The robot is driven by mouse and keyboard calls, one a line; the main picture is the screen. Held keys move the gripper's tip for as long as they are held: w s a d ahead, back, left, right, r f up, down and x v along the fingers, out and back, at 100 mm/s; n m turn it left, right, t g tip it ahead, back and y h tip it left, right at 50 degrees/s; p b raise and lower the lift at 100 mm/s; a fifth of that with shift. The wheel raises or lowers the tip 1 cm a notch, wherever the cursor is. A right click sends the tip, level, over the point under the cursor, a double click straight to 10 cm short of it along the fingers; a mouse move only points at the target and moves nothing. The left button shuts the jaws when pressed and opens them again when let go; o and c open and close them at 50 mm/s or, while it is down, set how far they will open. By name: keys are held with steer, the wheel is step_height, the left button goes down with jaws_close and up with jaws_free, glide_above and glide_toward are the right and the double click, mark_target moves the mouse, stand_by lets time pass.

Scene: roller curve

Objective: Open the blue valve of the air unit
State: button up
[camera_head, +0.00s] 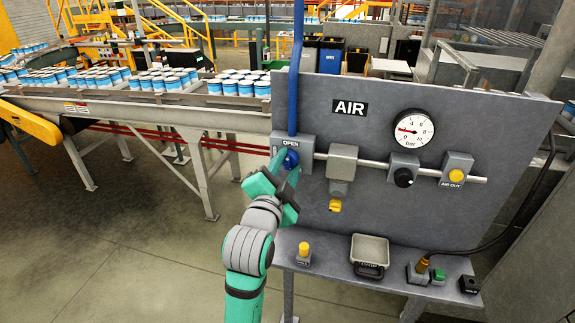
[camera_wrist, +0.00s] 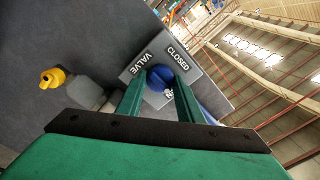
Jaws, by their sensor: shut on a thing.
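The air unit is a grey panel (camera_head: 470,110) marked AIR. Its blue valve knob (camera_head: 290,159) sits on a grey block at the panel's left, under a blue pipe, with OPEN printed above it. In the wrist view the blue knob (camera_wrist: 160,77) lies between my two green fingertips, on a block lettered CLOSED and VALVE. My gripper (camera_head: 284,163) reaches up to the knob from the lower left and is shut on it; it also shows in the wrist view (camera_wrist: 160,88). The fingers partly hide the knob and block.
A round pressure gauge (camera_head: 413,130) has its red needle pointing left. A black knob (camera_head: 403,177) and a yellow AIR OUT button (camera_head: 456,175) sit right along the pipe. Below, a ledge holds a grey bin (camera_head: 369,249) and a yellow-topped piece (camera_head: 303,249). A conveyor with cans (camera_head: 240,87) stands left.

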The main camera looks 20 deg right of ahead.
steer(key=o, duration=1.1)
steer(key=shift+c, duration=0.2)
steer(key=shift+a, duration=0.1)
steer(key=v, duration=1.1)
